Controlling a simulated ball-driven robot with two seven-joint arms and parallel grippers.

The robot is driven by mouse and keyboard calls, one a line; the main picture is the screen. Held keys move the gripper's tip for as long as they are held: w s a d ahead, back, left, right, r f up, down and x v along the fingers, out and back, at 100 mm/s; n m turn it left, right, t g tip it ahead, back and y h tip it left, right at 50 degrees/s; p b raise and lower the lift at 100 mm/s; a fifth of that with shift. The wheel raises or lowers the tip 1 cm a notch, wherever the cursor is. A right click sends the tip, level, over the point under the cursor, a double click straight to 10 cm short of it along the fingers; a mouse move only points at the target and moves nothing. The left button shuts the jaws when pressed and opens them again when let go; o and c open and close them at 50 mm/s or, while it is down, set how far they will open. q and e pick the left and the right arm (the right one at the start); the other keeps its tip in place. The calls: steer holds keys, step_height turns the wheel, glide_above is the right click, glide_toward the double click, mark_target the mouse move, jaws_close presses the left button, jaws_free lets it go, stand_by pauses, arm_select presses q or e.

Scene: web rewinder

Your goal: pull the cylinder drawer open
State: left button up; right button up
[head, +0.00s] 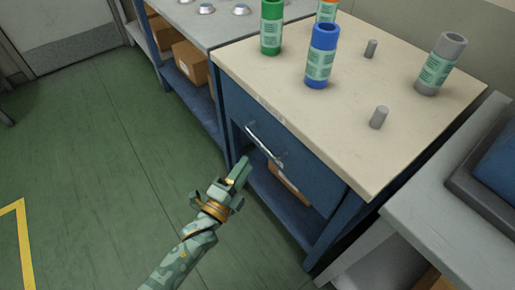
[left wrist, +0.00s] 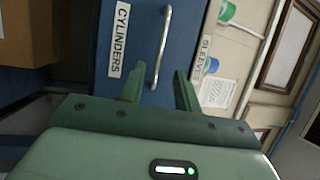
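The cylinder drawer (head: 310,173) is a blue front under the beige worktop and looks closed. Its silver bar handle (head: 265,148) runs along the front. In the left wrist view the handle (left wrist: 161,45) stands upright in the picture, beside the white label reading CYLINDERS (left wrist: 119,40) on the blue drawer front (left wrist: 141,22). My left gripper (head: 241,172) is green and in front of the drawer near the handle. In the left wrist view its two fingers (left wrist: 159,88) are spread with nothing between them, and the handle lies beyond their tips. My right gripper is not in view.
On the worktop (head: 290,80) stand a blue cylinder (head: 321,57), a green one (head: 271,27), a grey one (head: 440,65) and short grey pegs (head: 379,117). Cardboard boxes (head: 189,62) sit on lower shelves. A grey bench (head: 430,215) adjoins at right. The green floor (head: 100,160) at left is clear.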

arm_select(q)
steer(key=b+x, duration=0.2)
steer(key=x, duration=0.5)
steer(key=shift+w+d, duration=0.15)
steer(key=shift+w, duration=0.1)
steer(key=shift+c, duration=0.3)
jaws_close()
